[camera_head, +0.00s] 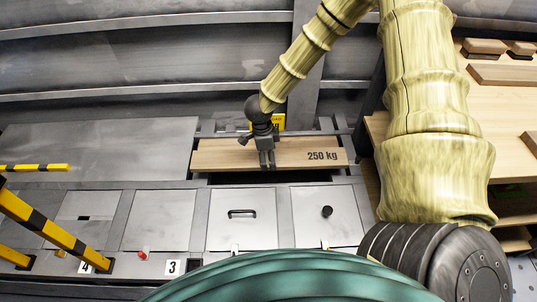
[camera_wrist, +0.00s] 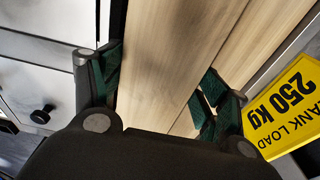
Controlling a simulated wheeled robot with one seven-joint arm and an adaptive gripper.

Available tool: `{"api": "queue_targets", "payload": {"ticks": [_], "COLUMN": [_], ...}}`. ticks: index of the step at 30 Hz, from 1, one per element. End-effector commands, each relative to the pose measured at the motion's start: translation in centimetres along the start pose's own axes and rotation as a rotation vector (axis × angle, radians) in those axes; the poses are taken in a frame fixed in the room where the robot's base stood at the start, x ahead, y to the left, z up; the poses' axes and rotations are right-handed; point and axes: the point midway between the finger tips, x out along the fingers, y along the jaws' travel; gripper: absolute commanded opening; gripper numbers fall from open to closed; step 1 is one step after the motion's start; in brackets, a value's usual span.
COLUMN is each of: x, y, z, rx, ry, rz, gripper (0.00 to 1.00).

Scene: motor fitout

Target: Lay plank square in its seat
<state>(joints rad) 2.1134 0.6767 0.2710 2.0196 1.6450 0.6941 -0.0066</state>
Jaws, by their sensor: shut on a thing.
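The plank (camera_head: 220,154) is pale wood, marked "250 kg", and lies across the grey metal frame (camera_head: 200,180) in the middle of the head view. Its long side runs left to right, and dark gaps show along its near edge. My gripper (camera_head: 267,163) reaches down onto the plank near its middle. In the wrist view my gripper (camera_wrist: 160,92) has one finger at each long side of the plank (camera_wrist: 165,60), shut on it. A lengthwise line shows on the wood there. Whether the plank rests fully in its seat I cannot tell.
A yellow load sign (camera_wrist: 285,105) stands close behind the plank. Cabinet doors with a handle (camera_head: 242,212) and a knob (camera_head: 327,211) lie in front. Yellow-black barriers (camera_head: 45,225) stand at left. A wooden shelf (camera_head: 505,97) with boards is at right.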

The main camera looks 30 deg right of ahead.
Motion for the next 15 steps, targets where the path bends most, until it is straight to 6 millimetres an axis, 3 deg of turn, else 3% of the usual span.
{"api": "queue_targets", "payload": {"ticks": [15], "x": [1.5], "y": [0.0], "z": [0.2], "rx": [0.000], "ry": [0.000], "rz": [0.000], "gripper": [0.33]}}
